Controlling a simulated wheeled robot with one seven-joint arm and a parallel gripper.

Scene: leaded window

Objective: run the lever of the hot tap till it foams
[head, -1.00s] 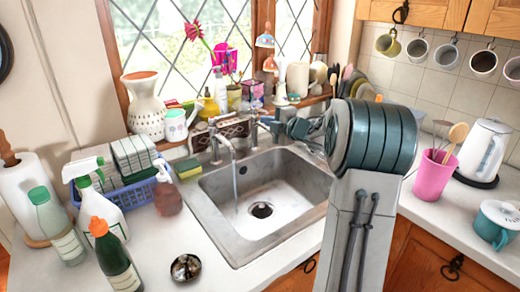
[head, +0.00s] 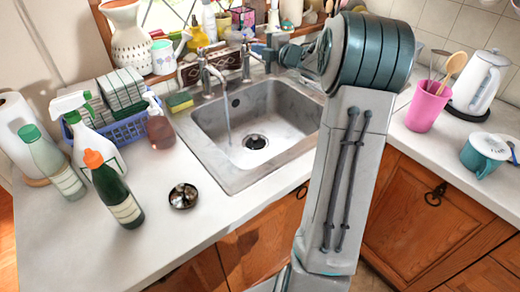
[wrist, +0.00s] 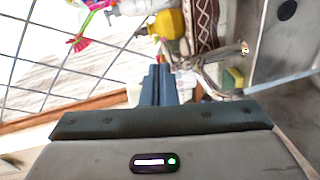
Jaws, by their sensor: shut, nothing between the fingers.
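Two metal taps stand behind the sink (head: 285,152). The left tap (head: 207,70) has a thin stream of water (head: 227,115) running into the basin; no foam shows. The right tap (head: 246,60) stands beside it, with no stream visible. I cannot tell which is the hot one. My gripper (head: 259,50) is at the right tap, with its tips close to the tap's top; contact is unclear. In the wrist view my gripper (wrist: 159,72) is shut and empty, with a chrome tap (wrist: 222,54) just beyond its tips to the right.
A patterned box (head: 215,67) and a yellow bottle (head: 197,38) stand behind the taps. A sponge (head: 180,101), a soap bottle (head: 159,125) and a blue rack (head: 120,131) are left of the sink. A pink cup (head: 426,108) and a kettle (head: 479,82) are at right.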

